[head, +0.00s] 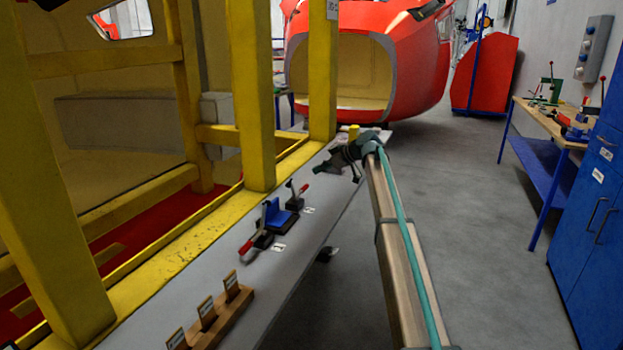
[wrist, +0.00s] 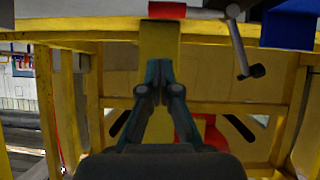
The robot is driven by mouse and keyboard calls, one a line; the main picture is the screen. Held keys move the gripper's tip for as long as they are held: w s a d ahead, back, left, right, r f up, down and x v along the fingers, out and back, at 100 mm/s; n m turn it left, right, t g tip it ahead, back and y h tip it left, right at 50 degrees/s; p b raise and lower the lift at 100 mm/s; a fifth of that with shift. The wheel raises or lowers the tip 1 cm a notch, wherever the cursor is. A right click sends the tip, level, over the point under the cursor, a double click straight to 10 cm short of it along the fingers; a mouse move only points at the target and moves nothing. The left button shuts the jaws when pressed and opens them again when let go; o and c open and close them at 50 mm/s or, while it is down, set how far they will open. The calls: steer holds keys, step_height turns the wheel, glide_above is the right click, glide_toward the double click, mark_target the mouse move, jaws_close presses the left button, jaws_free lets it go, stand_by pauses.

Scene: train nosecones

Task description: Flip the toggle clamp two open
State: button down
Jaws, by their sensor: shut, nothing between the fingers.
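In the head view two toggle clamps are on the grey ledge, either side of a blue block (head: 280,215). The far clamp (head: 294,199) has its red-tipped handle leaning up and right. The near clamp (head: 262,240) has its red handle slanting down and left. Their labels are too small to read. My gripper (head: 318,169) is beyond the far clamp, apart from it. In the wrist view my gripper (wrist: 158,66) is shut and empty. A red handle (wrist: 167,10) is above its fingertips, with a metal clamp arm (wrist: 238,40) and the blue block (wrist: 290,25) to the right.
Yellow frame posts (head: 253,95) rise along the left of the grey ledge (head: 225,260). A wooden holder with small labelled tags (head: 220,318) sits at the near end. A red nosecone (head: 415,65) stands behind. The floor to the right is clear up to a workbench (head: 545,122) and blue cabinet (head: 590,220).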

steer(key=v, duration=0.6)
steer(key=shift+d+r, duration=0.2)
steer(key=shift+d, duration=0.1)
